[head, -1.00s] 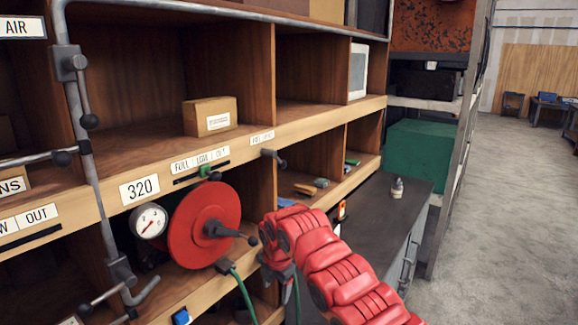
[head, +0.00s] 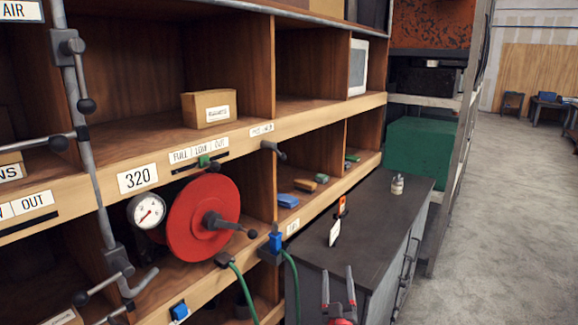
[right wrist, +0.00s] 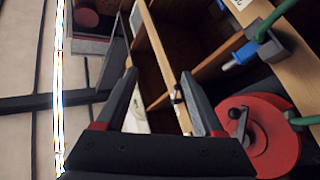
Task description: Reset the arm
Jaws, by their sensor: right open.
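My right gripper (head: 338,273) is low at the bottom of the head view, in front of the dark cabinet. Its two fingers point up, apart, with nothing between them. In the right wrist view the open jaws (right wrist: 159,74) are empty too, with the shelf behind them. My right arm is otherwise out of the head view. My left gripper does not show.
A red reel (head: 197,222) and a gauge (head: 147,211) are at the shelf. A blue connector (head: 275,243) with green hose (head: 292,275) sits at the shelf edge, left of the gripper. A small bottle (head: 397,184) stands on the dark cabinet (head: 375,215).

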